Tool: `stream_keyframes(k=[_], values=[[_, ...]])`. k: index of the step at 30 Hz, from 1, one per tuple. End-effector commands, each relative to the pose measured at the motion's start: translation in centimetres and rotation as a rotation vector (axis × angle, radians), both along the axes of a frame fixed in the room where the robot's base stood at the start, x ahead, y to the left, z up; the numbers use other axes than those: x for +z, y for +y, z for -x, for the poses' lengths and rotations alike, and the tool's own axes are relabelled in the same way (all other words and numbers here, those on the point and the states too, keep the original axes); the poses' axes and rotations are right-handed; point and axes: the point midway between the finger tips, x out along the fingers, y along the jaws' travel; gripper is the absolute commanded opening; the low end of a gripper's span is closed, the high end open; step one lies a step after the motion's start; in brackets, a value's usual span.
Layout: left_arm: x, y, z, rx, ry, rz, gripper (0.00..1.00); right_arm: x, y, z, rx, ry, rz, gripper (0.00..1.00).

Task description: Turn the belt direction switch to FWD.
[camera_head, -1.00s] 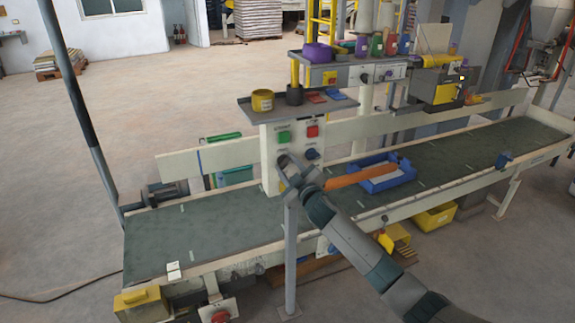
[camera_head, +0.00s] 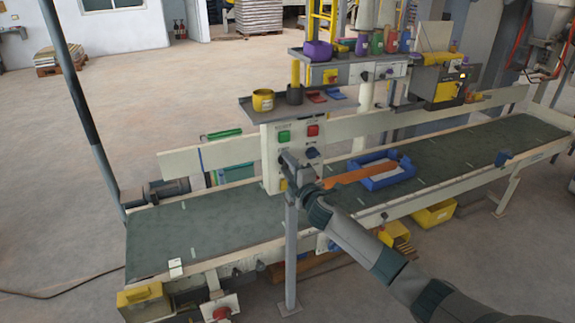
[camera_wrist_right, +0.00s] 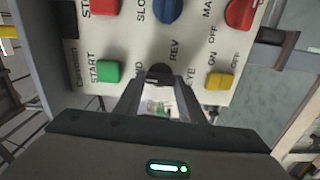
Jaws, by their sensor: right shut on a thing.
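The cream control panel (camera_head: 270,160) stands on a post at the near side of the belt. The belt direction switch (camera_wrist_right: 159,72) is a dark round knob between the fingertips in the right wrist view, with REV printed beside it. Another label on its left is partly covered. My right gripper (camera_head: 287,162) is at the lower part of the panel, and it also shows in the right wrist view (camera_wrist_right: 160,90). It is shut on the switch. The fingers hide much of the knob, so its pointer direction cannot be read. My left gripper is not in view.
A green START button (camera_wrist_right: 108,71), a blue knob (camera_wrist_right: 168,10), a red knob (camera_wrist_right: 241,14) and a yellow switch (camera_wrist_right: 219,81) sit close around the fingers. A shelf (camera_head: 247,107) with small containers tops the panel. The green belt (camera_head: 200,225) runs behind it.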

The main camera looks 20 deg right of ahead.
Motion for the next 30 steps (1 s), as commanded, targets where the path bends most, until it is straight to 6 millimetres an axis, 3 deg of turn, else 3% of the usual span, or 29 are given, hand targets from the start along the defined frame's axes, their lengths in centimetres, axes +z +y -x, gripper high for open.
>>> stream_keyframes(k=[18,19,21,30], values=[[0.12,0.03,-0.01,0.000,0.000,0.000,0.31,-0.18,0.03,0.03,0.000,0.002,0.065,0.14],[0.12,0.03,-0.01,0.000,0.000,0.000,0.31,-0.18,0.04,0.03,0.000,0.002,0.065,0.38],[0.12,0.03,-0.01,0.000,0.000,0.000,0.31,-0.18,0.04,0.03,0.000,0.002,0.064,0.55],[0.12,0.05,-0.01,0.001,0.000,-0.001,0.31,-0.08,0.01,0.03,0.000,0.001,0.063,0.55]])
